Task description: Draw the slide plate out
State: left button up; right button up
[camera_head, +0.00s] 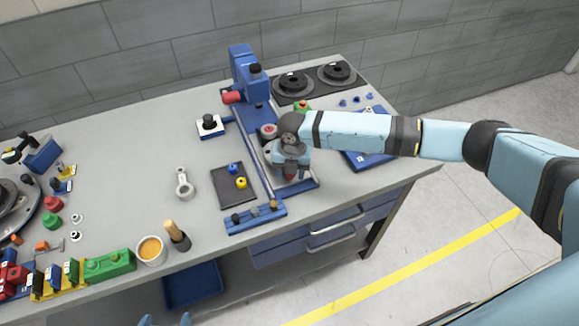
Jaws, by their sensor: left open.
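The blue-framed chassis fixture (252,138) runs from the back of the bench to its front edge. A grey plate (304,184), which looks like the slide plate, lies inside its rails. My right gripper (289,173) is low over the front part of the fixture, with a small red part just below it. Its fingers are mostly hidden by the wrist, so I cannot tell whether it touches or grips anything. Two blue fingertips at the bottom edge look like my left gripper (166,320); they are apart, well away from the fixture.
A dark tray (234,199) with blue and yellow knobs and a blue bar (256,218) lie beside the fixture. Two dark discs (337,73) are at the back.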

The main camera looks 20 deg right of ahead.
jog(key=shift+o, duration=0.6)
jog(key=shift+r, duration=0.1)
jog(key=shift+r, duration=0.3)
notch_tip(320, 180, up, 13)
jog(key=b, duration=0.1)
jog(key=shift+s+d, duration=0.15)
jog(key=shift+d, duration=0.05)
jog(key=shift+r, duration=0.1)
